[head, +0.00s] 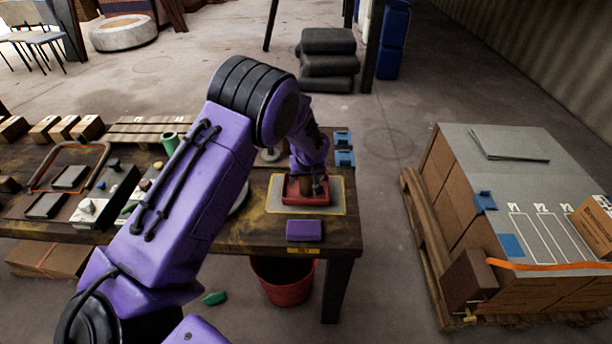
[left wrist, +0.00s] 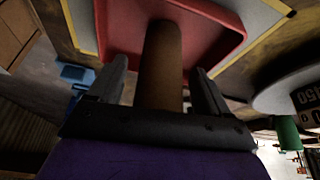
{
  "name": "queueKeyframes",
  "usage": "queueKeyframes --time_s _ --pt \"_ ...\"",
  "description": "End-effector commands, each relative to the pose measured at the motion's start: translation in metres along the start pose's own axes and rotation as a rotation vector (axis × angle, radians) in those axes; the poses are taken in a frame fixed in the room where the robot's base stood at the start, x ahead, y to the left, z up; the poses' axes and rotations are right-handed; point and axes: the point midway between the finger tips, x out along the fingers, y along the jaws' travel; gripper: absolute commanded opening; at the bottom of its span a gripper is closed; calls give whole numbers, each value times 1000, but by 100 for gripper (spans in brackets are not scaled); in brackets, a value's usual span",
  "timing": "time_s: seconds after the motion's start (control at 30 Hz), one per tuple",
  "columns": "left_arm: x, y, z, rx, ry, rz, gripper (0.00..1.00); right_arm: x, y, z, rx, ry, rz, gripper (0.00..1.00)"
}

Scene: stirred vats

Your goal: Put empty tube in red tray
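The red tray (head: 291,197) sits on a yellow-edged grey mat near the right end of the wooden table. The brown tube (head: 306,186) is at the tray. In the left wrist view the tube (left wrist: 162,62) runs between my fingers, and its far end meets the floor of the tray (left wrist: 215,22). My left gripper (head: 314,180) reaches down over the tray. In the left wrist view its fingers (left wrist: 160,88) stand one on each side of the tube, with a gap showing at both sides. Whether the tube is empty cannot be seen. My right gripper is out of view.
A purple block (head: 304,230) lies in front of the mat. Blue holders (head: 344,148) stand at the table's right edge. A green cylinder (head: 170,143) stands behind my arm. A red bin (head: 284,283) is under the table. A loaded pallet (head: 432,245) stands to the right.

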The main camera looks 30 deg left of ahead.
Motion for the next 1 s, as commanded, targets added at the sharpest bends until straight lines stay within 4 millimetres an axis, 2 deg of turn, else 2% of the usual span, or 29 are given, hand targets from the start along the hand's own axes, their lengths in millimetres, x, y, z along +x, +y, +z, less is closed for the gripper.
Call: queueKeyframes --time_s 0.17,0.27,0.5,0.7,0.83,1.0 --pt "-3 0 -1 0 0 0 78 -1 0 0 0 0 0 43" --pt "-16 1 -2 0 2 2 78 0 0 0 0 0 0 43" --pt "-77 1 -3 -1 5 3 78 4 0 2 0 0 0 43" --pt "-114 0 -2 -2 2 1 78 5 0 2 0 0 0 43" --pt "-123 0 -2 -1 0 -1 78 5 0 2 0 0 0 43" --pt "-124 0 -2 0 0 -1 78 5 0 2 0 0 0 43"
